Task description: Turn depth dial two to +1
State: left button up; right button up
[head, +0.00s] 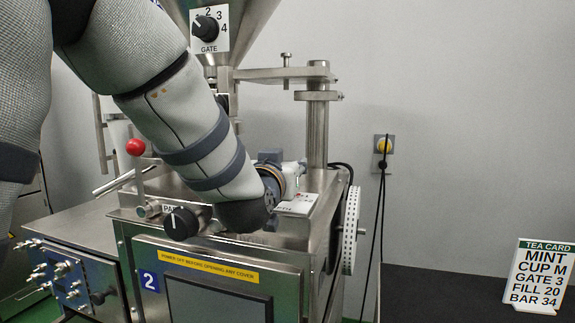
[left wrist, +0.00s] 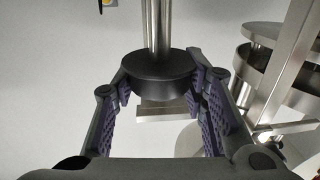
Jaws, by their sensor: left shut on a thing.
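The machine marked 2 (head: 150,281) stands in the middle of the head view. My left arm reaches down over its top, and its wrist hides most of the left gripper there. In the left wrist view a black round dial knob (left wrist: 160,68) sits between the purple-padded fingers of my left gripper (left wrist: 159,85), which is shut on it. A white plate with small markings (head: 298,204) lies beside my wrist on the machine top; its reading is too small to tell. The dial's own setting is hidden. My right gripper is not in view.
A steel post (head: 317,120) rises behind the wrist. A GATE dial (head: 205,29) is on the hopper, and another black dial (head: 180,223) is on the front. A red ball-ended lever (head: 135,147) stands left. A tea card (head: 540,276) stands on the dark surface at right.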

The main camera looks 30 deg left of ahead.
pick_arm(q)
jog(key=o, duration=1.2)
jog(key=shift+w, duration=0.1)
